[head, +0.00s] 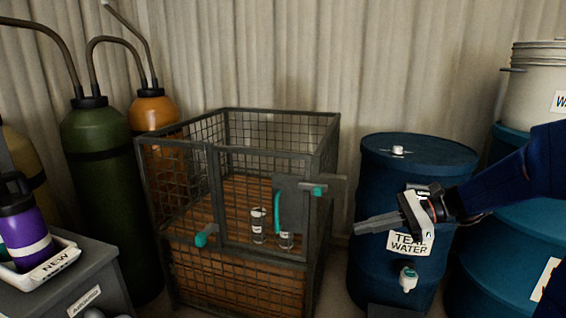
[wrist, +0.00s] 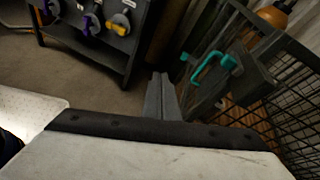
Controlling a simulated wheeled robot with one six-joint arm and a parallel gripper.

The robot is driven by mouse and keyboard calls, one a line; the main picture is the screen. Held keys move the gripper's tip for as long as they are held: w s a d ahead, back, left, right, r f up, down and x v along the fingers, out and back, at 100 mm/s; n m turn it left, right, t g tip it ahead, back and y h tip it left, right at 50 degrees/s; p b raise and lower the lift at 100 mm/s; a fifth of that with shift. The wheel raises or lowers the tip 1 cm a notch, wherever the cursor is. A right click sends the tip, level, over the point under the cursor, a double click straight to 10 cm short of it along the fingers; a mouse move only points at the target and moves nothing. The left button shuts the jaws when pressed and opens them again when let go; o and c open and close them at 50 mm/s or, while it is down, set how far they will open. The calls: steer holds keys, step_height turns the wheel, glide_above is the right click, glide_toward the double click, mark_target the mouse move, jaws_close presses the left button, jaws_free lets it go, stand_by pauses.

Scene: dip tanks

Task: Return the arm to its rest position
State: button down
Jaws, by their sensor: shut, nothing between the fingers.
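My gripper (head: 372,224) is at the right in the head view, in front of the blue drum labelled "TEAL WATER" (head: 378,165). My dark blue arm comes in from the right edge. The grey fingers point left toward the wire cage and are together with nothing between them. In the wrist view the closed fingers (wrist: 162,98) show at the middle, above bare floor and apart from the cage.
A wire cage (head: 275,155) with teal handles stands left of my gripper, with clear containers (head: 258,225) inside. Gas cylinders (head: 95,180) and a grey cabinet (head: 95,270) stand at the left. The wrist view shows a dark rack (wrist: 95,45) and open floor (wrist: 90,90).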

steer(key=s+a+f+n+g+h, duration=0.1)
steer(key=s+a+f+n+h, duration=0.2)
steer(key=s, duration=0.5)
steer(key=s+d+f+n+t+h, duration=0.2)
steer(key=s+d+n+h, duration=0.3)
steer(key=s+n, duration=0.1)
steer(key=s+d+f+n+t+h, duration=0.1)
steer(key=s+d+f+n+h, duration=0.1)
steer(key=s+d+n+h, duration=0.2)
steer(key=shift+s+d+n+t+h, duration=0.4)
steer(key=shift+s+n+h, duration=0.5)
steer(key=shift+s+n, duration=1.25)
steer(key=shift+s+f+m, duration=0.1)
steer(key=shift+s+m, duration=0.25)
